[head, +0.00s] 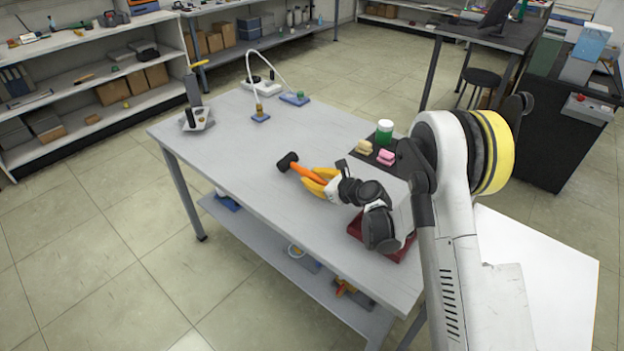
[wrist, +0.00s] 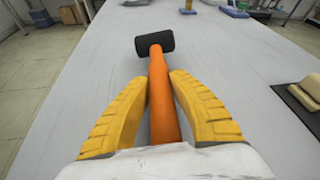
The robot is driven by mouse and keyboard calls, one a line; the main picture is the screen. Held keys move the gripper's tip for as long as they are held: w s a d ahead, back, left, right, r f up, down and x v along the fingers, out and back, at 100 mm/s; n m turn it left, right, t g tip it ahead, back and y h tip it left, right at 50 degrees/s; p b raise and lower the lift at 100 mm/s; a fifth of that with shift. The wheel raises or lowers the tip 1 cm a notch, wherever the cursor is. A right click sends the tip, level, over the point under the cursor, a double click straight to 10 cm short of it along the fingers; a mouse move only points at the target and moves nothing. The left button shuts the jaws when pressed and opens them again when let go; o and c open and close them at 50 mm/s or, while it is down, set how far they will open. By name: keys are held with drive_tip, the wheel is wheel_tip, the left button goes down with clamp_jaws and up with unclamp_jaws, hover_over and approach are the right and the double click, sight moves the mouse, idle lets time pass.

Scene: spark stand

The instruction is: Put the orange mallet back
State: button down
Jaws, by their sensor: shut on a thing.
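The orange mallet has an orange handle (wrist: 159,95) and a black head (wrist: 154,44). In the head view its black head (head: 287,161) points left, and the orange handle (head: 305,171) runs into my gripper (head: 318,180). My gripper has yellow fingers, which also show in the wrist view (wrist: 162,108), on both sides of the handle. It is shut on the handle, over the grey table (head: 230,140). The rear end of the handle is hidden by the gripper. I cannot tell how high the mallet is above the tabletop.
A dark mat (head: 368,147) holds a green jar (head: 384,132), a beige sponge (head: 364,147) and a pink one (head: 387,157). A dark red tray (head: 357,228) lies partly under my arm. A stand with a grey upright (head: 193,95) is at the far left. The table's left middle is clear.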

sight(325, 183)
drive_tip(key=shift+f, duration=0.5)
idle(0.3)
drive_tip(key=c, duration=0.9)
unclamp_jaws()
drive_tip(key=shift+d, duration=0.15)
drive_tip(key=shift+p+v, duration=0.95)
drive_tip(key=shift+v, duration=1.95)
